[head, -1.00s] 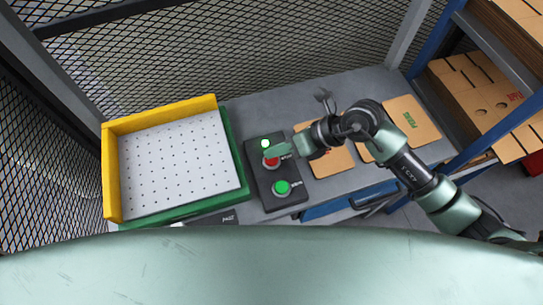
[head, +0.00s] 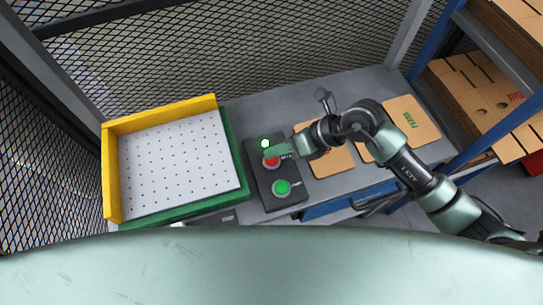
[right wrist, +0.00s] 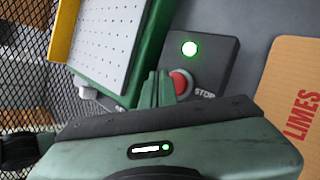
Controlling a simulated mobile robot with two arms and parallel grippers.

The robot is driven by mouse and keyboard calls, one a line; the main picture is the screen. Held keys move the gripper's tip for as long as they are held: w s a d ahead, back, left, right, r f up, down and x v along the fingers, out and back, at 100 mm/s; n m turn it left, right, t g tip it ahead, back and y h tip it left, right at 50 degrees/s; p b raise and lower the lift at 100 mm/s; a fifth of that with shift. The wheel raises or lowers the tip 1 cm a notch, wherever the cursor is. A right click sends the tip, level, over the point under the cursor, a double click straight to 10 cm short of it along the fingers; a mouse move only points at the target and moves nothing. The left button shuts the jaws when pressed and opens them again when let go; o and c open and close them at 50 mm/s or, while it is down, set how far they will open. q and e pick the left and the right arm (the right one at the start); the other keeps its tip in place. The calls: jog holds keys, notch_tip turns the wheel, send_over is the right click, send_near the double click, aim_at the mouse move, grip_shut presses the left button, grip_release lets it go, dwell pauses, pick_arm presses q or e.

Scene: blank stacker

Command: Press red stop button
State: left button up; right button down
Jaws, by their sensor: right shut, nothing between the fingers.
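The red stop button (head: 271,161) sits on a dark control box (head: 262,180) on the grey table, between a lit green-white lamp and a green button (head: 282,187). In the right wrist view the red button (right wrist: 181,83) is just right of the fingertips, next to the word STOP. My right gripper (head: 273,152) is shut and empty, with its fingertips at the upper edge of the red button; they also show in the right wrist view (right wrist: 157,80). I cannot tell whether they touch it. My left gripper is not in view.
A perforated white tray (head: 178,165) with yellow and green rims stands left of the box. Cardboard blanks (head: 411,120) lie on the table to the right, under and beyond my right arm. A blue-framed shelf (head: 440,60) holds more cardboard. Mesh fencing closes the back and left.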

aim_at(275, 160)
jog(key=shift+f, duration=0.15)
jog(key=shift+f, duration=0.25)
jog(key=shift+f+b, duration=0.5)
jog(key=shift+b, duration=0.1)
dwell(0.7)
jog(key=shift+r, duration=0.1)
jog(key=shift+r+p, duration=0.7)
jog(key=shift+r, duration=0.1)
notch_tip(275, 160, up, 5)
jog(key=p, duration=0.4)
dwell(0.7)
